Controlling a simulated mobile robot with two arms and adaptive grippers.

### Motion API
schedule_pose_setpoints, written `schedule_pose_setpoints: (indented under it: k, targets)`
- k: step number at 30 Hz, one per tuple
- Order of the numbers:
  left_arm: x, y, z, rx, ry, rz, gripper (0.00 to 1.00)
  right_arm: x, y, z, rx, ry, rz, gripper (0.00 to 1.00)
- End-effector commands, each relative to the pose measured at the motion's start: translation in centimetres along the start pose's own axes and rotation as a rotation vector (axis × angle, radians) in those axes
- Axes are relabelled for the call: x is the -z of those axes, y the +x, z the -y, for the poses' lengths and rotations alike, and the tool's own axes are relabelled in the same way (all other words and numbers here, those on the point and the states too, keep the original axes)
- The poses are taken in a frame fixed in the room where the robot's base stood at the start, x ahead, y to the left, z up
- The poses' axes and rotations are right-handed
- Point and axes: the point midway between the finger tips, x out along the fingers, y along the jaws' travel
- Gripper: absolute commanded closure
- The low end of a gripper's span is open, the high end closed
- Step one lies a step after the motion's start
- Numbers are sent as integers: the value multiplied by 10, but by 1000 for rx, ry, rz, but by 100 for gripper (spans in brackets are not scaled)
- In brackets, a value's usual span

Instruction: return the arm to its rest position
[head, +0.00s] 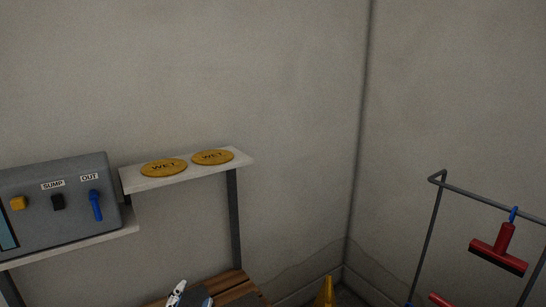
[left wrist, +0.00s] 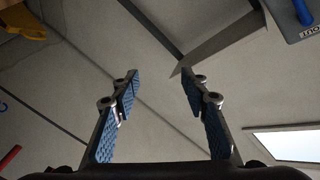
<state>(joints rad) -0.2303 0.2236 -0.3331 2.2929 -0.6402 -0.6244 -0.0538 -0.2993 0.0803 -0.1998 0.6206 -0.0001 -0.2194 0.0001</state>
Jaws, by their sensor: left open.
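My left gripper (left wrist: 158,95) shows in the left wrist view with its two blue-padded fingers spread apart and nothing between them. In the head view only the top of my left gripper (head: 178,295) shows at the bottom edge, in front of the wooden slatted surface. Most of the left arm is out of the picture. My right gripper is not in either view.
A grey control box (head: 60,205) with a blue lever (head: 96,205) is on the left. Two yellow WET discs (head: 164,168) lie on a shelf (head: 190,178). A wooden slatted bench (head: 238,287) is below. A metal rack (head: 433,215) with a red squeegee (head: 497,255) stands right.

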Motion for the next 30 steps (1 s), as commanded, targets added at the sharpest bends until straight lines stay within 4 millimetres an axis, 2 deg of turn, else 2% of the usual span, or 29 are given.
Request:
schedule_pose_setpoints:
  k: [1, 3, 6, 9, 12, 15, 20, 24, 30]
  targets:
    - [-35, -12, -10, -42, -74, 124, 59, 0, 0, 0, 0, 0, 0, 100]
    - [-81, -33, -28, -108, -171, 297, 59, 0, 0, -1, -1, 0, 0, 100]
    - [-131, -74, -58, -206, -287, 519, 59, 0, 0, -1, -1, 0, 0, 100]
    - [-163, -116, -84, -296, -371, 693, 59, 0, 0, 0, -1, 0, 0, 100]
    - [-182, -156, -105, -377, -431, 835, 59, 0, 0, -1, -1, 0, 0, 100]
    - [-193, -194, -122, -451, -478, 953, 59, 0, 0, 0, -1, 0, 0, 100]
    - [-200, -252, -143, -565, -535, 1120, 59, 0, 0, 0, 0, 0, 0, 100]
    - [-229, -236, -170, -566, -526, 1125, 59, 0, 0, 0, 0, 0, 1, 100]
    - [-274, -227, -215, -579, -518, 1146, 59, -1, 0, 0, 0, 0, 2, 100]
